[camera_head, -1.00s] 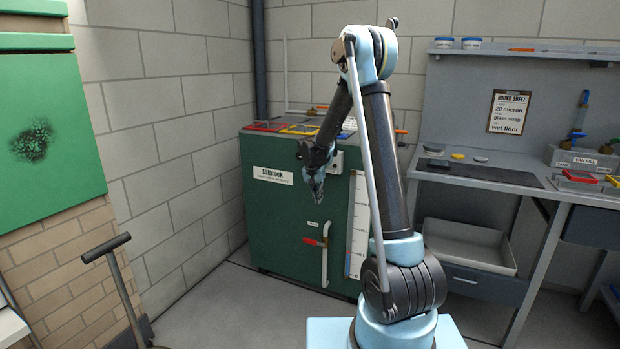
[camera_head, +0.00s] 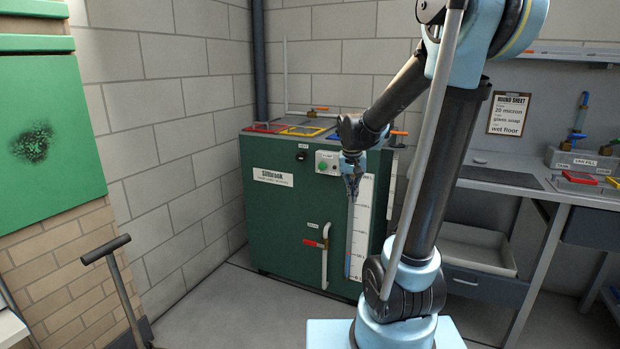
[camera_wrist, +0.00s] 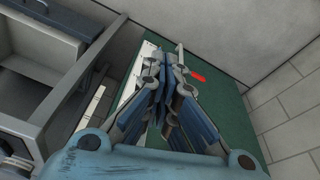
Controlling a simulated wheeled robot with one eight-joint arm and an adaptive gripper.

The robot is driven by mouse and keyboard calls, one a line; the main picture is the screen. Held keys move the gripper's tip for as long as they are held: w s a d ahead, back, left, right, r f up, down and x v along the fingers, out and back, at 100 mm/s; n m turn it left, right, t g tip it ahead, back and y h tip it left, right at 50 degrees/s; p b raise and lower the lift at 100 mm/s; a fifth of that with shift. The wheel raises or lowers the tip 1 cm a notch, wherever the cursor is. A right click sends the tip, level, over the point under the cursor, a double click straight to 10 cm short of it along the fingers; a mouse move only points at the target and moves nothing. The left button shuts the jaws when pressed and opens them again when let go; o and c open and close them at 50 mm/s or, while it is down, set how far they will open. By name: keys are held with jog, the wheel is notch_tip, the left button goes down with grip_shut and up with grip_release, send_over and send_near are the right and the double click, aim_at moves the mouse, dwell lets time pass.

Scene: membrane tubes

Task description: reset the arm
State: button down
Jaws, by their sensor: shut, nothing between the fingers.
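My arm rises from its light blue base in the head view and bends over at the elbow near the top edge. My gripper (camera_head: 352,187) hangs down in front of the green cabinet (camera_head: 280,222), near the top of the white scale strip (camera_head: 360,228). Its fingers are together with nothing between them. In the wrist view my gripper (camera_wrist: 168,65) shows its fingertips close together over the green cabinet's front (camera_wrist: 228,112). Whether the fingers touch the cabinet cannot be told.
The cabinet has a red-handled pipe valve (camera_head: 318,243) on its front and coloured frames (camera_head: 302,131) on top. A grey workbench (camera_head: 500,178) with an open tray (camera_head: 480,250) stands at the right. A T-handle (camera_head: 120,290) stands at the lower left. Floor between is clear.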

jog(key=s+d+f+n, duration=0.1)
jog(key=s+d+f, duration=0.1)
jog(key=s, duration=1)
jog(key=s+d+f+n+y, duration=0.1)
jog(key=s+f, duration=0.4)
jog(key=s, duration=0.8)
jog(key=shift+s+d, duration=0.15)
jog(key=shift+d, duration=0.55)
jog(key=shift+w+f, duration=0.25)
jog(key=shift+w, duration=0.2)
